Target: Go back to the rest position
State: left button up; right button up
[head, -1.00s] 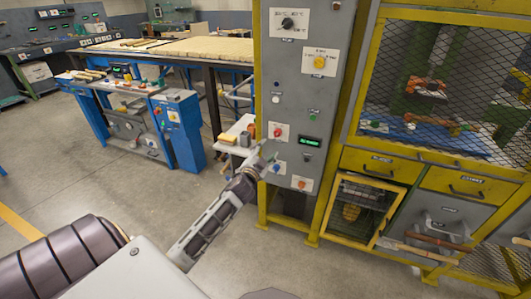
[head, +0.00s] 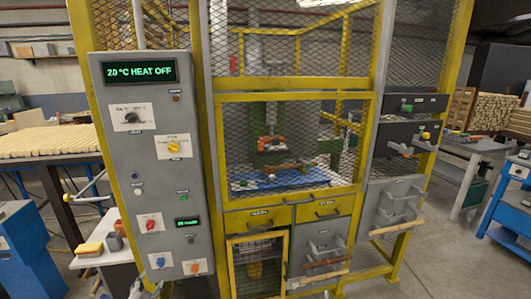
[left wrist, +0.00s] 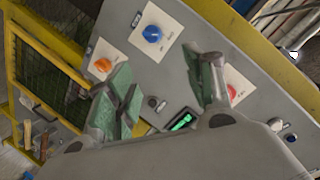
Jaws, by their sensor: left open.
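My left gripper (left wrist: 163,95) is open in the left wrist view, its two green-padded fingers apart with nothing between them. Behind them is the grey control panel (head: 145,95) with a blue knob (left wrist: 152,34), an orange knob (left wrist: 103,65) and a red knob partly hidden by a finger. In the head view only a small part of this gripper (head: 148,289) shows at the bottom edge, in front of the lower panel. Whether it touches the panel I cannot tell. My right gripper is in neither view.
The yellow-framed mesh machine (head: 295,97) fills the middle, with drawers and a caged lower door (head: 258,265). The panel display reads 20 °C HEAT OFF. A small white table (head: 100,252) stands at left. A workbench (head: 485,160) stands at right. Open floor shows at lower right.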

pick_arm(q)
jog(key=s+d+f+n+g+h+p, duration=0.1)
jog(key=s+d+f+g+p, duration=0.25)
jog(key=s+f, duration=0.75)
jog(key=s+d+f+n+g+h+p, duration=0.1)
jog(key=s+d+f+g+p, duration=0.3)
jog(key=s+f, duration=0.75)
jog(key=s+d+f+g+p, duration=0.2)
jog(key=s+d+f, duration=0.1)
jog(key=s, duration=0.7)
jog(key=s+d+f+g+h+p, duration=0.1)
jog(key=s+d+f+g+p, duration=0.1)
jog(key=s, duration=0.9)
jog(key=s+d+f+g+p, duration=0.2)
jog(key=s+f, duration=0.4)
jog(key=s, duration=0.4)
jog(key=shift+s+d+n+p, duration=0.2)
jog(key=shift+d+n+p, duration=0.2)
jog(key=shift+d+p, duration=0.6)
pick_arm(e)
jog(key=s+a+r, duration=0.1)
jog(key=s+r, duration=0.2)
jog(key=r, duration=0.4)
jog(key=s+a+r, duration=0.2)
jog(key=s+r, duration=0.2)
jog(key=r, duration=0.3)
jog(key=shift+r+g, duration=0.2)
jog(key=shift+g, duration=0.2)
